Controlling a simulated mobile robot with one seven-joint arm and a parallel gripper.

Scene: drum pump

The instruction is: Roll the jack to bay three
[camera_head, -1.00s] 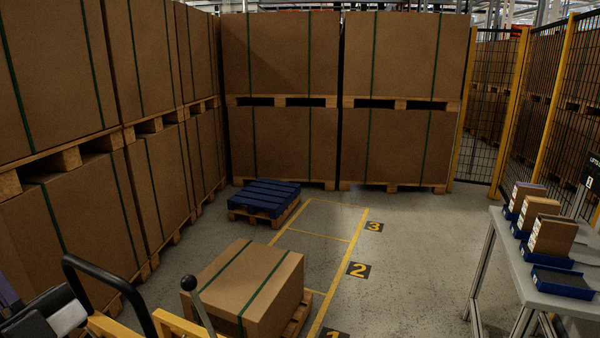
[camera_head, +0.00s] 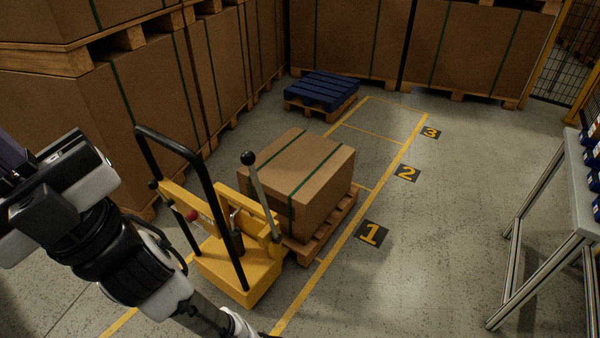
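The yellow pallet jack (camera_head: 240,268) stands at the near end of the marked lane, with a black loop handle (camera_head: 195,160) and a lever with a black ball knob (camera_head: 249,158). In front of it a strapped carton (camera_head: 300,175) sits on a wooden pallet (camera_head: 322,232), beside floor mark 1 (camera_head: 373,234). The jack's forks are hidden. Bay three, by floor mark 3 (camera_head: 431,132), is the far end of the yellow-lined lane and looks empty. My arm reaches in from the left, left of the jack; my gripper is out of view below the lower edge.
A blue pallet (camera_head: 322,90) on a wooden one stands just left of the lane's far end. Floor mark 2 (camera_head: 407,173) lies between marks 1 and 3. Stacked cartons line the left and back. A grey table (camera_head: 555,180) stands at right, with open floor between.

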